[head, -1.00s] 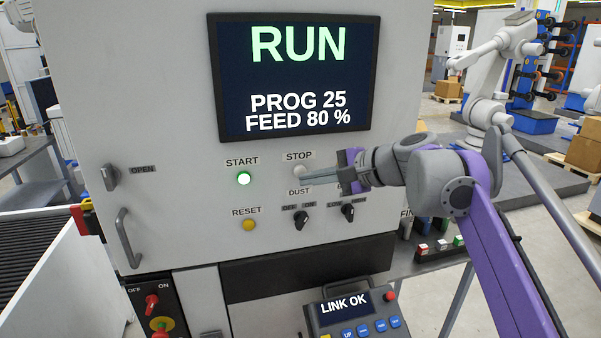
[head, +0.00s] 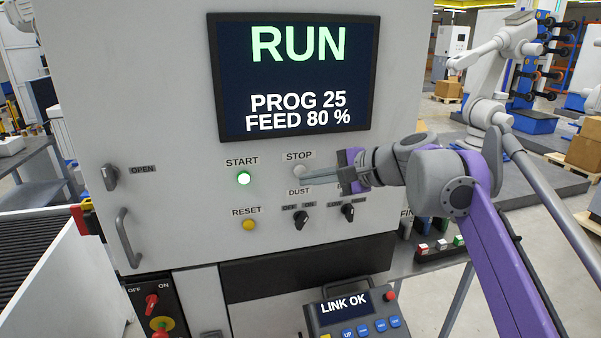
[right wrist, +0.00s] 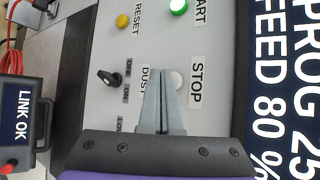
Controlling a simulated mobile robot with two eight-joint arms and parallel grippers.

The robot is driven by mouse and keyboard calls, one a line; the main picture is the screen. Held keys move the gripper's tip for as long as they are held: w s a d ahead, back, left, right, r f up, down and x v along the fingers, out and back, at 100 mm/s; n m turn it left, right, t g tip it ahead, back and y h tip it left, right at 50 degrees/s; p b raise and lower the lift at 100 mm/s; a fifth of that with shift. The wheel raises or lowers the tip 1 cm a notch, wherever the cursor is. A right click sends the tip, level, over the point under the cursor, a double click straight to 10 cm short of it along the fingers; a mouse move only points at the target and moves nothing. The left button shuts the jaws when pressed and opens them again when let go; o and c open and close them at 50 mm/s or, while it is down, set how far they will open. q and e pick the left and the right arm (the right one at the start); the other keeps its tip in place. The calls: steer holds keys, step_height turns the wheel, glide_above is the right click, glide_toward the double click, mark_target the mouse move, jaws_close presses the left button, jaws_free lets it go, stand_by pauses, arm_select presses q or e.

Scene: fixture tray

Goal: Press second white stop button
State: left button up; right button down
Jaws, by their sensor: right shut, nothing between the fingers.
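The white stop button (head: 299,171) sits under the STOP label on the grey machine panel, to the right of the lit green start button (head: 244,179). My right gripper (head: 303,180) is shut and empty, its fingertips at the lower edge of the stop button. In the right wrist view the stop button (right wrist: 177,80) shows beside the fingertips (right wrist: 161,72) of the shut gripper. I cannot tell whether they touch it. The screen (head: 297,78) reads RUN, PROG 25, FEED 80 %. My left gripper is not in view.
A yellow reset button (head: 249,225) and two black selector knobs (head: 301,219) sit below on the panel. A pendant (head: 352,314) reading LINK OK stands below the panel. A door handle (head: 127,238) sticks out at the left.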

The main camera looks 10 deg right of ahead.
stand_by(0.5)
steer(key=shift+w, duration=0.55)
steer(key=shift+w+p, duration=0.35)
steer(key=shift+p, duration=0.1)
stand_by(0.6)
steer(key=shift+s, duration=0.9)
steer(key=s, duration=0.5)
steer(key=shift+d, duration=0.1)
